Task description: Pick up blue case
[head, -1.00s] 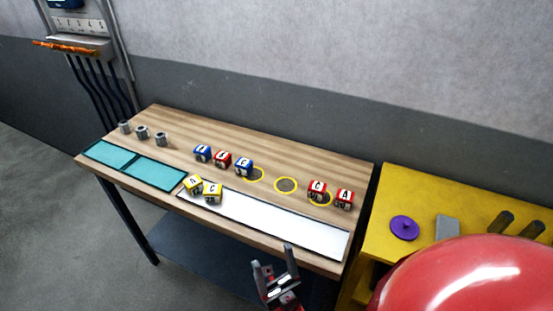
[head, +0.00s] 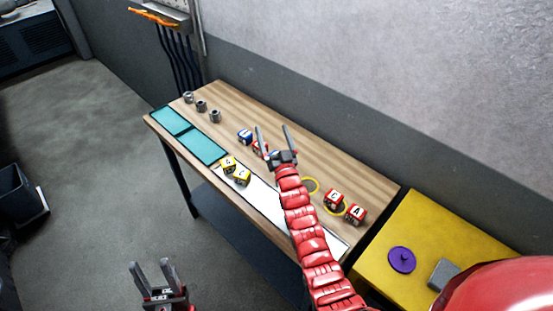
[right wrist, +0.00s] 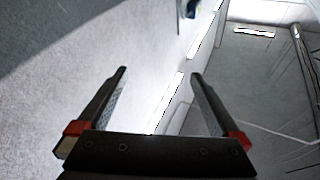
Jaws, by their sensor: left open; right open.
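A blue block-like case (head: 245,136) with a white, lettered face stands on the wooden table, left of my right gripper in the head view. A red case (head: 259,148) beside it is partly covered by my right gripper (head: 272,128). The second blue case is not visible, and my right gripper and arm cover that area. My right gripper is open above the table, and its fingers (right wrist: 160,73) show nothing between them in the right wrist view. My left gripper (head: 151,264) is open and empty in front of the table, over the floor.
Yellow cases (head: 235,173) sit by the white strip (head: 262,200). Red cases (head: 344,207) stand at the right near yellow rings. Teal mats (head: 205,145) and metal parts (head: 201,106) are at the left end. A yellow table (head: 425,225) with a purple disc (head: 402,260) adjoins.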

